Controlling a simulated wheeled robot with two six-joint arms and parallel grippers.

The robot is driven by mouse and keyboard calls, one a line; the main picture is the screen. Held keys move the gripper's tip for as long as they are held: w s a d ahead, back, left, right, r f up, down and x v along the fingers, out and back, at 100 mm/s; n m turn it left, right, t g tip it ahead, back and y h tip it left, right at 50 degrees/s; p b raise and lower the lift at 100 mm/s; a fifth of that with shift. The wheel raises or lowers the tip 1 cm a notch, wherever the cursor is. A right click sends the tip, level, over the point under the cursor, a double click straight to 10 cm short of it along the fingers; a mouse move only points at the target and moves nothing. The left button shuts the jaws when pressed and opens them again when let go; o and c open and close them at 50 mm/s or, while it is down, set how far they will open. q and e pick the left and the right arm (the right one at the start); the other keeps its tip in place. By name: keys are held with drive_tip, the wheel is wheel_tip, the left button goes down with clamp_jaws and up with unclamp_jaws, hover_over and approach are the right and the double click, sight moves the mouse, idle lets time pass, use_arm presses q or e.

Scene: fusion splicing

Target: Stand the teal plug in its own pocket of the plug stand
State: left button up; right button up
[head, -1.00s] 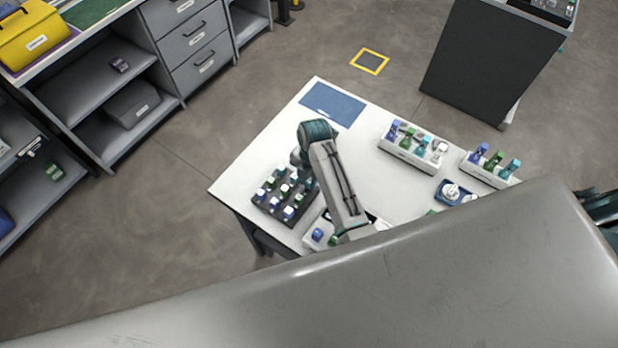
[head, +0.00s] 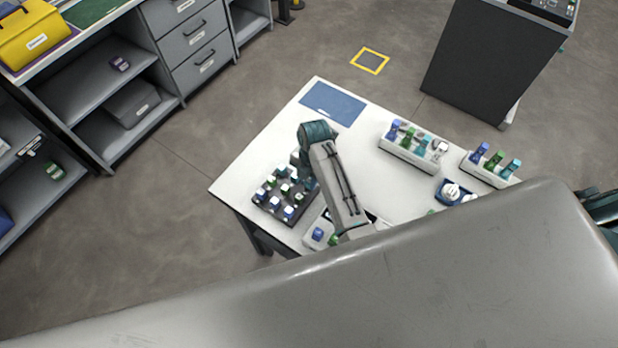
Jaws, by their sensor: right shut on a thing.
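My right arm reaches over the white table, and its right gripper (head: 303,172) is mostly hidden behind the forearm, beside the dark rack (head: 272,212). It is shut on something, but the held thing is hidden. The rack holds several blue, green and white-topped pieces. A pale stand (head: 312,243) with a blue and a green plug shows at the near edge, partly covered by my arm; I cannot tell whether it is the plug stand. Teal pieces stand in the back white holder (head: 395,150) and the right white holder (head: 482,174). My left gripper is not in view.
A blue mat (head: 333,103) lies at the table's far corner. A blue tray (head: 440,194) with white round parts sits at the right. The table's middle is clear. A dark cabinet (head: 480,65) stands beyond. A large grey surface covers the near part of the view.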

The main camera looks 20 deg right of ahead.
drive_tip(key=shift+f, duration=1.05)
idle(0.8)
drive_tip(key=o, duration=0.9)
drive_tip(key=shift+o, duration=0.2)
drive_tip(key=shift+r, duration=3)
